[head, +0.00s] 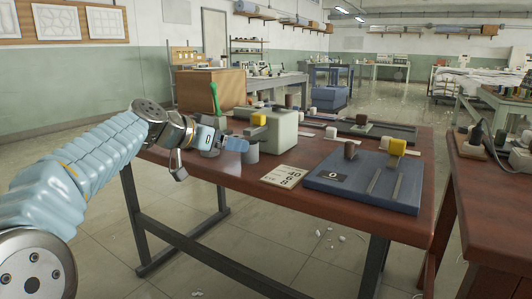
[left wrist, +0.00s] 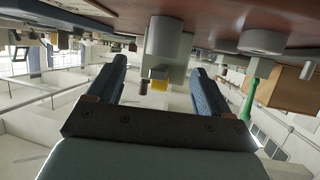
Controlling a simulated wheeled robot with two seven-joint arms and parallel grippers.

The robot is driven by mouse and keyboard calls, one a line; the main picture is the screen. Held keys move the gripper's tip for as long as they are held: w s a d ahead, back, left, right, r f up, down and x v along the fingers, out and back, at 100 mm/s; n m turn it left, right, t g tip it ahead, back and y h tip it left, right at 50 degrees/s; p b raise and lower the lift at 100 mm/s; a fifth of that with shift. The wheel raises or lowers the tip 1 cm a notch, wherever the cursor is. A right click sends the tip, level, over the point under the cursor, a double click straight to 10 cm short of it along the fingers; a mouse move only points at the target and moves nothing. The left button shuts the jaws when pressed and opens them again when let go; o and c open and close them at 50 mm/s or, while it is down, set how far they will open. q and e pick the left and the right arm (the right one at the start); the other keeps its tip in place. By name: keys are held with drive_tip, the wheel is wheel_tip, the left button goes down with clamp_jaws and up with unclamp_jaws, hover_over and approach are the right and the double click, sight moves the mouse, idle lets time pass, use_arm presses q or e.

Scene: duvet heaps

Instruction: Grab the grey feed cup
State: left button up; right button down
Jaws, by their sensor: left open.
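The grey feed cup (head: 251,152) appears to be the upright grey cylinder near the left edge of the brown table (head: 225,166). In the left wrist view, which is upside down, a grey upright shape (left wrist: 163,36) that seems to be this cup is ahead, between the two finger lines. My left gripper (head: 236,144) is open and empty, with blue fingers pointing towards the cup; its fingers (left wrist: 158,67) also show in the wrist view. In the head view they overlap the cup's upper part; I cannot tell whether they touch it. My right gripper is out of view.
A pale green box (head: 279,130) stands just behind the cup, with a yellow block (head: 258,119) near it. A green-handled tool (head: 214,97) stands behind the gripper. A card with numbers (head: 284,176) and a blue board (head: 365,183) lie to the right.

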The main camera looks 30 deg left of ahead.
sight(254, 146)
use_arm(q)
drive_tip(key=x, duration=0.5)
drive_tip(key=shift+w+p, duration=0.1)
drive_tip(key=shift+p, duration=0.2)
drive_tip(key=x, duration=0.3)
drive_tip(key=p+x, duration=0.1)
drive_tip(key=x, duration=0.1)
drive_tip(key=shift+a+f, duration=0.2)
drive_tip(key=shift+a, duration=0.05)
drive_tip(key=c, duration=1.2)
drive_tip(key=shift+r+p, duration=0.25)
drive_tip(key=shift+p, duration=0.05)
